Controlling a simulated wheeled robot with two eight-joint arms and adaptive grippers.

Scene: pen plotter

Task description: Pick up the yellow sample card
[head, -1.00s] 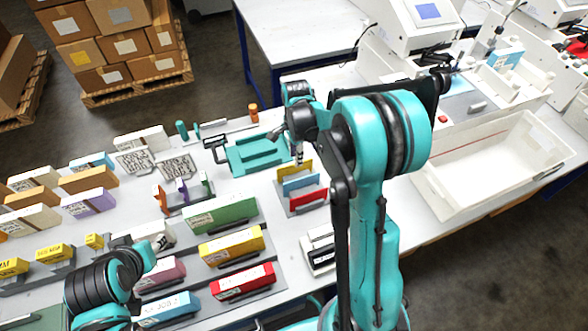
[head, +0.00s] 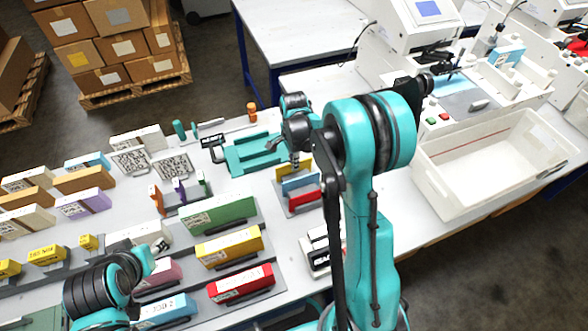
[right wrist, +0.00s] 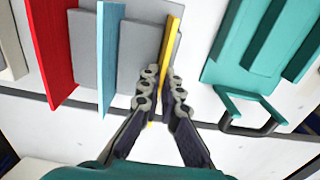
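The yellow sample card (head: 304,167) stands upright at the back of a grey rack (head: 291,209), behind a blue card (head: 302,183) and a red card (head: 305,198). In the right wrist view the yellow card (right wrist: 171,42) is seen nearly edge-on. My right gripper (right wrist: 162,72) is over it, its two fingers on either side of the card with narrow gaps; they do not look closed on it. In the head view the right gripper (head: 295,161) is partly hidden by its arm. My left gripper (head: 162,244) is small at the lower left, its fingers unclear.
A teal fixture (head: 255,153) with a handle stands close beside the rack; it also shows in the right wrist view (right wrist: 262,45). Larger green (head: 218,213), yellow (head: 230,247) and red (head: 242,282) blocks stand in front. A white bin (head: 450,195) is at the right.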

